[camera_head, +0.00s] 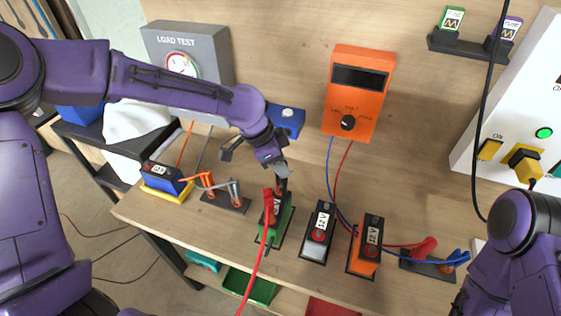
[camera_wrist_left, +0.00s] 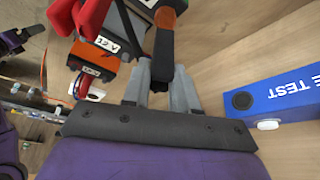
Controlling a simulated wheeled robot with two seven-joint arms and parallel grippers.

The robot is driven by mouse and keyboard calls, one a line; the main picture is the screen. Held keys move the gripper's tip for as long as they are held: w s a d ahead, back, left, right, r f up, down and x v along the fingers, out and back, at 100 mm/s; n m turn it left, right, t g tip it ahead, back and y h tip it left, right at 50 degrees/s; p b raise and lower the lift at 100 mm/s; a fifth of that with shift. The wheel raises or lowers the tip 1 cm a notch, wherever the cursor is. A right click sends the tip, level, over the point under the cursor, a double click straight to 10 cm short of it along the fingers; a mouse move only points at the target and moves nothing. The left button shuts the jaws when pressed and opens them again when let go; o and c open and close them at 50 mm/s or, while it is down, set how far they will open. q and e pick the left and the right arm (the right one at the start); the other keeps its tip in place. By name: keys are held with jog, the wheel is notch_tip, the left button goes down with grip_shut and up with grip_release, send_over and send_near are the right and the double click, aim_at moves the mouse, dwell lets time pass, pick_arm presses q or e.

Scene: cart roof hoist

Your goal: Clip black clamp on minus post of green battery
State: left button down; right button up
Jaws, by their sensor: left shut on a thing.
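The green battery (camera_head: 286,222) stands in the middle of the bench with its 12 V label facing up. A red clamp (camera_head: 268,199) sits at its left side, with a red cable running down out of view; it also shows in the left wrist view (camera_wrist_left: 92,16). My left gripper (camera_head: 277,168) is right above the battery's far end, fingers down. It is shut on the black clamp (camera_wrist_left: 164,45), which lies between the fingertips. Fingers and clamp hide the minus post, so I cannot tell whether the jaws touch it. Only my right arm shows; its gripper is out of view.
A white battery (camera_head: 313,248) and an orange battery (camera_head: 364,262) stand to the right. A blue battery (camera_head: 163,180) and a holder with orange and grey clamps (camera_head: 228,203) are left. Red and blue clamps (camera_head: 432,262) lie right. The load tester (camera_head: 190,52) and orange meter (camera_head: 357,92) are behind.

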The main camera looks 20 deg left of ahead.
pick_arm(q)
jog(key=shift+f, duration=0.6)
jog(key=c, duration=0.8)
grip_release()
jog(key=b+v, duration=0.2)
jog(key=v, duration=0.8)
jog(key=shift+r, duration=0.25)
jog(key=shift+a, duration=0.1)
